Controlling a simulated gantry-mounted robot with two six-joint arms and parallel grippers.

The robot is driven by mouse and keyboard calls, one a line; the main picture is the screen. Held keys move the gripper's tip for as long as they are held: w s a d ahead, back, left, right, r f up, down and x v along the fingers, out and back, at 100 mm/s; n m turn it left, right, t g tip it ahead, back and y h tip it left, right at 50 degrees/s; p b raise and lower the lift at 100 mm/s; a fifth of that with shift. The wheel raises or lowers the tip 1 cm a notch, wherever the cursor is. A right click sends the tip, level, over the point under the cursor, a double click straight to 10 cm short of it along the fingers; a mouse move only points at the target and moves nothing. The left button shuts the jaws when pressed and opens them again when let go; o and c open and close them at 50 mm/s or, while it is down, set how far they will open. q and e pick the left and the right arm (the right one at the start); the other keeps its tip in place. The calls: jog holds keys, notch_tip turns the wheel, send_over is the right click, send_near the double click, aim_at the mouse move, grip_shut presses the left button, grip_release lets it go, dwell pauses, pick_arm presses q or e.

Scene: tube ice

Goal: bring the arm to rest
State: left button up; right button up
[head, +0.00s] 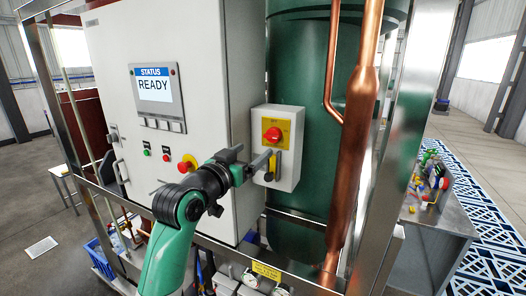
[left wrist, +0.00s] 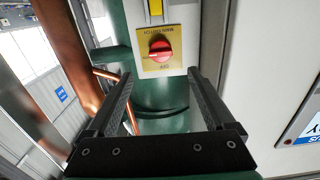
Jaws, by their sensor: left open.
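My left gripper (head: 266,163) is open in front of the grey switch box on the cabinet's right side. In the left wrist view its two fingers (left wrist: 160,85) stand apart with nothing between them. The red rotary knob (head: 272,134) on its yellow plate sits just above the gripper in the head view. The knob also shows beyond the fingertips in the left wrist view (left wrist: 161,50), and the gripper appears clear of it. My left arm reaches up from the bottom of the head view. My right gripper is not in view.
The cabinet screen (head: 154,84) reads "STATUS READY". A red button (head: 187,163) is beside my wrist. A green tank (head: 300,70) and copper pipe (head: 352,150) stand to the right, behind a metal frame post (head: 408,110). A bench (head: 440,215) with small items is farther right.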

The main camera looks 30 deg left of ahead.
pick_arm(q)
jog(key=s+d+r+m+t+h, duration=0.1)
jog(key=s+d+r+t, duration=0.1)
jog(key=s+d+r, duration=0.3)
jog(key=s+d+r+m+t+h, duration=0.1)
jog(key=s+d+t+h, duration=0.1)
jog(key=s+d, duration=0.3)
jog(key=s+d+r+t, duration=0.1)
jog(key=s+r, duration=0.3)
jog(key=s, duration=0.4)
jog(key=s+r+t, duration=0.4)
jog(key=s+r, duration=0.1)
jog(key=s, duration=0.3)
jog(key=shift+s+d+r+n, duration=0.2)
jog(key=shift+s+d+n, duration=0.2)
jog(key=shift+a+y, duration=0.1)
jog(key=shift+y, duration=0.2)
